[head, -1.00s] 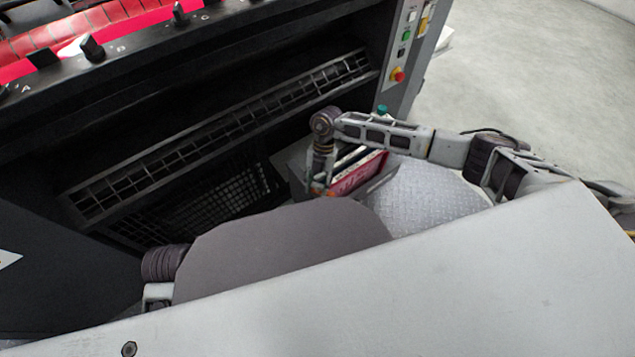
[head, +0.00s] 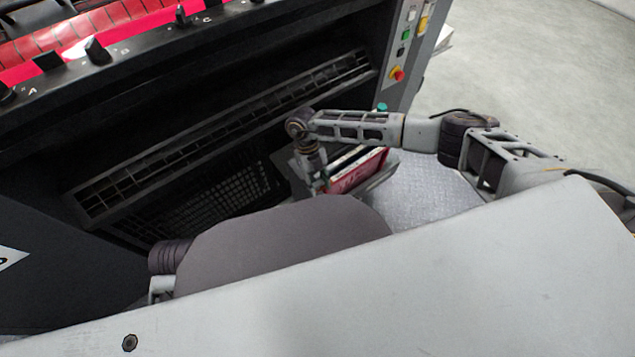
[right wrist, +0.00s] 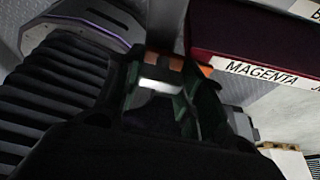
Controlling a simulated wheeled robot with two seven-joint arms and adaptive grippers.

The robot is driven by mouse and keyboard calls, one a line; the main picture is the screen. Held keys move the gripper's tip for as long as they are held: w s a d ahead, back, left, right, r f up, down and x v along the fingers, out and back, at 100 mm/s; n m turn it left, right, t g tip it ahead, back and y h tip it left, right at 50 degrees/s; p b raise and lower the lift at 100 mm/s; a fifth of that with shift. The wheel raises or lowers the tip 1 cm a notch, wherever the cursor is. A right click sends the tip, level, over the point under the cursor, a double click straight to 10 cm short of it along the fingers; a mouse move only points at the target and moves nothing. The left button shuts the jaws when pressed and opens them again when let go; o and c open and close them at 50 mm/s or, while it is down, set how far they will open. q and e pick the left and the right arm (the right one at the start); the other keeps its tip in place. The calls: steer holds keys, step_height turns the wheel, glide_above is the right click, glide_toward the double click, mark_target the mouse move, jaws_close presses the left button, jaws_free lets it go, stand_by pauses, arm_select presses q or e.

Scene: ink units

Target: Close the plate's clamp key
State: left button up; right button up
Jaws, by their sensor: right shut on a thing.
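A row of black knobs (head: 97,50) with letters beside them stands on the dark rail at the upper left in the head view. Which of them is the clamp key I cannot tell. My right gripper (head: 322,187) points down beside a red box, far below and right of the knobs. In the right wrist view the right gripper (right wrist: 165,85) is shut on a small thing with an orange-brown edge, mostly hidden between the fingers. The dark red box (right wrist: 250,35) labelled MAGENTA is close to its fingertips. My left gripper is out of view.
The black machine (head: 230,90) fills the left and back, with a long slotted grille (head: 220,140). A side panel carries coloured buttons (head: 397,73). A textured metal step (head: 430,190) lies right of the red box. Grey floor (head: 530,70) is open at the upper right.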

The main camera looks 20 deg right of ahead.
steer(key=shift+n+h, duration=0.3)
steer(key=shift+n, duration=0.4)
steer(key=o, duration=1)
steer(key=shift+v, duration=5.95)
